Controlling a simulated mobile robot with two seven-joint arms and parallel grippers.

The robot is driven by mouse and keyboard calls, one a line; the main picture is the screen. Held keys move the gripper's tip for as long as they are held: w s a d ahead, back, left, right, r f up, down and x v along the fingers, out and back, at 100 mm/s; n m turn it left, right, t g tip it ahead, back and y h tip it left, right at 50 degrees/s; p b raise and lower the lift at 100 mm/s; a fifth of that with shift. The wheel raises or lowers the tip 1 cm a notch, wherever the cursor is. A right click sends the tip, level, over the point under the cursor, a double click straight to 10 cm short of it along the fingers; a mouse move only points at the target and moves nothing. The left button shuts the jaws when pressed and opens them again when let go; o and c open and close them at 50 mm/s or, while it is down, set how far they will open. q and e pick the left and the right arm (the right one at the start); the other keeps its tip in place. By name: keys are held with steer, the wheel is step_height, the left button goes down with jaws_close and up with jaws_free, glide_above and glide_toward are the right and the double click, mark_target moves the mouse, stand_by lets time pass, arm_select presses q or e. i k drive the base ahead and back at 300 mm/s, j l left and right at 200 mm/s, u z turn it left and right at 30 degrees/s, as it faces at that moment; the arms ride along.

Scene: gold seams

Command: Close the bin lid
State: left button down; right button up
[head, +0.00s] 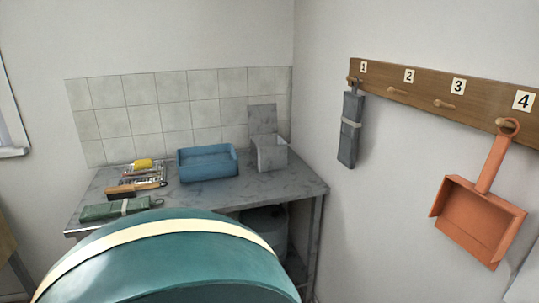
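A small pale grey bin (272,156) stands on the back right of the grey worktop. A flat grey lid (262,119) stands upright at its back edge, so the bin appears open at the top. I cannot see inside it well. Neither of my grippers shows in the head view, so nothing of mine is seen touching the bin or lid.
A blue tray (208,164) stands left of the bin. Brushes (135,188) and a green wrapped bundle (115,209) lie on the worktop (210,196). A large teal rounded shape (170,265) fills the foreground. An orange dustpan (480,220) hangs right.

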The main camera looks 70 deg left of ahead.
mark_target(262, 119)
steer(key=u, duration=2.15)
steer(key=i+j, duration=0.55)
steer(key=i+j+z, duration=0.7)
steer(key=k+j, duration=0.1)
